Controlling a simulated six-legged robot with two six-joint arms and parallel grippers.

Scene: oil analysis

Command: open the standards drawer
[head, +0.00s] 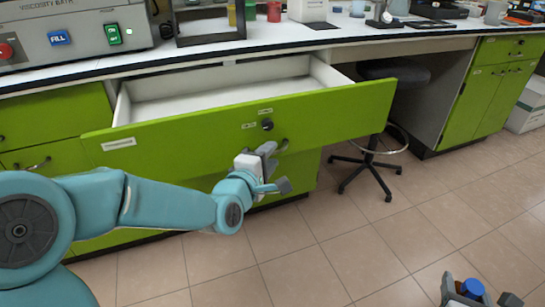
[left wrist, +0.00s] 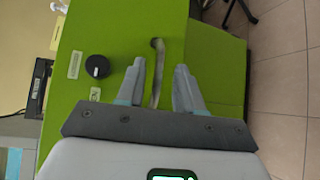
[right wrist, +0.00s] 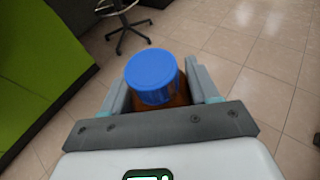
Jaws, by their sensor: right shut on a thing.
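The wide green drawer (head: 200,132) under the bench is pulled out, and its white inside (head: 220,88) shows empty. Its front bears labels, a round black lock knob (head: 267,124) and a metal handle (head: 284,145). My left gripper (head: 275,168) is at the drawer front, just below the knob. In the left wrist view, its fingers (left wrist: 160,90) are apart, with the handle (left wrist: 157,60) between them; I see no clear contact. My right gripper (right wrist: 163,90) is shut on a brown bottle with a blue cap (right wrist: 151,75); the cap also shows at the bottom right of the head view (head: 472,288).
The bench top (head: 230,45) above carries a viscosity bath (head: 75,32) and several other items. A dark stool (head: 393,72) stands right of the drawer, with its wheeled base on the tiles. The tiled floor (head: 330,240) in front is clear.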

